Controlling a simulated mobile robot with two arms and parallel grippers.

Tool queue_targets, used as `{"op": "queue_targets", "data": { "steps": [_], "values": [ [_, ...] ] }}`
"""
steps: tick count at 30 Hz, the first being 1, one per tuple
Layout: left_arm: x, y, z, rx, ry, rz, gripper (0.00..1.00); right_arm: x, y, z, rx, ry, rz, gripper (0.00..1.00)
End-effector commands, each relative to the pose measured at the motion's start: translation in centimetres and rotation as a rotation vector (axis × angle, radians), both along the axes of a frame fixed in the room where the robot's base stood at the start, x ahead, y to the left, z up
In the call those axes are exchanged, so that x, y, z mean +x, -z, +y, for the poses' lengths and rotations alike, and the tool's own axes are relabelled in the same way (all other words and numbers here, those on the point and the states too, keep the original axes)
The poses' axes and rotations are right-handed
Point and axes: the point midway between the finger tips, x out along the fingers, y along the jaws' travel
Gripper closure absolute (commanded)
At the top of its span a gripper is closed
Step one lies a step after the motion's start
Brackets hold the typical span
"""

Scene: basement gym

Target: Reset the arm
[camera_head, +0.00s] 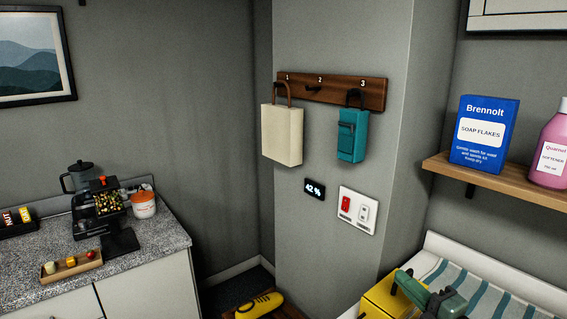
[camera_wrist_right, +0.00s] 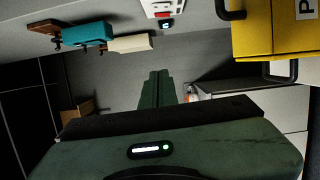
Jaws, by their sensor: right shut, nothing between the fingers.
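My right gripper (camera_head: 408,281) is at the lower right of the head view, a dark green hand in front of a yellow box and a striped cloth. In the right wrist view its two green fingers (camera_wrist_right: 157,88) are closed together with nothing between them. The gripper touches nothing that I can make out. My left arm and gripper do not show in either view.
A yellow box (camera_head: 378,303) and a white-edged surface with a striped cloth (camera_head: 495,292) lie near my right gripper. A wall rack (camera_head: 375,92) holds a cream bag (camera_head: 282,136) and a teal bag (camera_head: 352,142). A grey counter (camera_head: 160,245) stands left.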

Motion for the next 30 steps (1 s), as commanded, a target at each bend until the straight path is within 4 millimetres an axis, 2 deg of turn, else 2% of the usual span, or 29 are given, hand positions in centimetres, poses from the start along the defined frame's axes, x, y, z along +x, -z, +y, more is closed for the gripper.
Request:
{"op": "queue_targets", "data": {
  "steps": [2,8,14,17,22,24,30],
  "values": [
    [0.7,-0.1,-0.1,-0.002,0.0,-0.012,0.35,-0.3,0.9,0.1,0.05,0.032,0.033,1.0],
    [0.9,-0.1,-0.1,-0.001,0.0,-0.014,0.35,-1.5,3.7,0.3,0.202,0.142,0.15,1.0],
    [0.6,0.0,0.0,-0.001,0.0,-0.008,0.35,-4.5,8.6,0.4,0.42,0.317,0.345,1.0],
    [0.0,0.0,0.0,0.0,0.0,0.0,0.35,-7.4,12.0,0.6,0.559,0.441,0.489,1.0],
    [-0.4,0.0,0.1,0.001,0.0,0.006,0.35,-15.2,18.2,1.7,0.803,0.703,0.792,1.0],
    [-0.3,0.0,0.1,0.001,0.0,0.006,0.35,-18.0,19.8,2.2,0.867,0.787,0.891,1.0],
    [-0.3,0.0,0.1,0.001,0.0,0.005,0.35,-24.9,22.4,3.9,0.991,0.974,1.108,1.0]
  ]
}}
